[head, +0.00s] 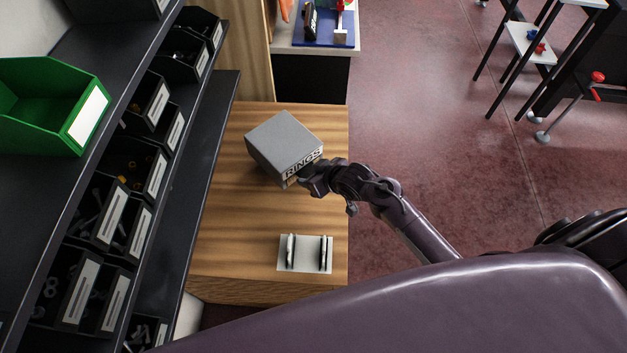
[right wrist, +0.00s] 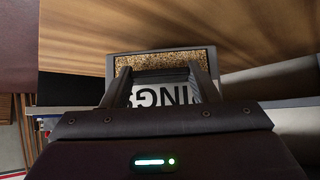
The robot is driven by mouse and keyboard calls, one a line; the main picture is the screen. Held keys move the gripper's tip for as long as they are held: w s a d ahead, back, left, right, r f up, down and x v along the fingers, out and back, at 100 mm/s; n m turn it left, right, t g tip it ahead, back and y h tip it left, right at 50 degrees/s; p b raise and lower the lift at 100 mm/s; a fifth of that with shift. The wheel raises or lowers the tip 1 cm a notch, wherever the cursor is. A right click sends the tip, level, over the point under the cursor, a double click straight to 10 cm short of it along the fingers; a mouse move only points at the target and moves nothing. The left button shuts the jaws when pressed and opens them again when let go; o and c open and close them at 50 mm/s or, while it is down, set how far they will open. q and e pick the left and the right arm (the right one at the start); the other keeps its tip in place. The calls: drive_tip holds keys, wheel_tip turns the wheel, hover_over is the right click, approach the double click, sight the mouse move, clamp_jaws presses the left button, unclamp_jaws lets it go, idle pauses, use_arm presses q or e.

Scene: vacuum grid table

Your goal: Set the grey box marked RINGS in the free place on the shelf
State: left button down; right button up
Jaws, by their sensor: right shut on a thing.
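The grey box (head: 280,140) marked RINGS is over the wooden table in the head view, label side towards my arm. My right gripper (head: 302,180) is shut on it at the label side. In the right wrist view, the two fingers (right wrist: 164,85) flank the label, part of which is hidden, and a speckled brown face (right wrist: 160,63) of the box shows beyond. I cannot tell how far the box is above the table. The dark shelf (head: 95,42) at left has bare surface on both sides of a green bin (head: 45,105). My left gripper is out of view.
Black bins (head: 115,215) of small parts fill the lower rack tier, with a dark ledge (head: 205,170) beside the table (head: 230,235). A pale plate with two upright pieces (head: 305,254) lies on the table's near part. A dark bin (head: 118,8) stands at the upper shelf's far end.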

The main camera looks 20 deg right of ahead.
drive_tip(key=shift+w+f, duration=0.1)
drive_tip(key=shift+f, duration=1.55)
drive_tip(key=o, duration=1.4)
drive_tip(key=shift+f, duration=0.15)
